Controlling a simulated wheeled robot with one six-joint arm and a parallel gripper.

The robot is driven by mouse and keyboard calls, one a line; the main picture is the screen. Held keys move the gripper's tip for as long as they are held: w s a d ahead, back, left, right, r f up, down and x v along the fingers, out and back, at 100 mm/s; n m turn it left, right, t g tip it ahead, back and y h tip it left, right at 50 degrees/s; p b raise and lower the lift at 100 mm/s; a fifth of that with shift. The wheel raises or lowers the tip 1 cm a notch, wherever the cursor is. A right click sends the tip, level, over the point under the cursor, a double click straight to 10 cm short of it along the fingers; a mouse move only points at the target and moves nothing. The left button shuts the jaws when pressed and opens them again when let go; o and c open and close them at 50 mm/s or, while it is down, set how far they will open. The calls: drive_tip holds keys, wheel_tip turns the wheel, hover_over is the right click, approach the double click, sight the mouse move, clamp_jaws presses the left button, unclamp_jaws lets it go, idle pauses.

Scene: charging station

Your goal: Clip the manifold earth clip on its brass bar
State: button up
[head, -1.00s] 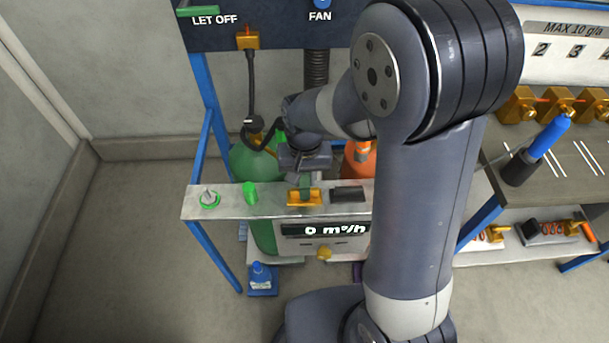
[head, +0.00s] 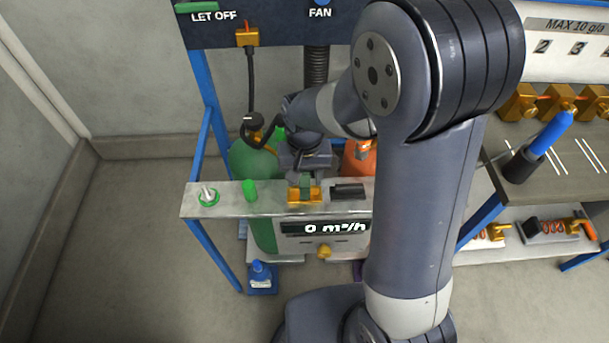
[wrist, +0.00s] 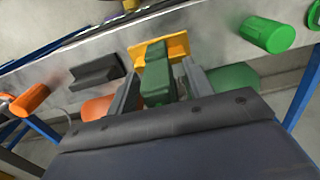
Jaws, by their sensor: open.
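A green block, which I take to be the earth clip (wrist: 157,84), stands between the two fingers of my open gripper (wrist: 162,80) in the wrist view. Its far end meets a yellow brass piece (wrist: 153,50) on the grey metal ledge; whether it grips the brass cannot be told. In the head view the green clip (head: 305,182) shows just below my gripper (head: 304,177), with the brass piece (head: 304,196) at the ledge's front edge. My wrist hides the clip's upper part there.
A green knob (head: 249,190) and a ringed switch (head: 208,197) stand on the ledge (head: 227,200) to the left, a black block (head: 347,191) to the right. Green (head: 254,160) and orange (head: 357,160) cylinders stand behind. Below is the "0 m³/h" display (head: 337,228).

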wheel_tip(320, 180, up, 10)
drive_tip(key=shift+r, duration=0.25)
drive_tip(key=shift+f, duration=0.1)
wheel_tip(320, 180, down, 10)
drive_tip(key=shift+f, duration=0.25)
drive_tip(key=shift+r+p, duration=0.45)
drive_tip(key=shift+r, duration=0.1)
idle(0.4)
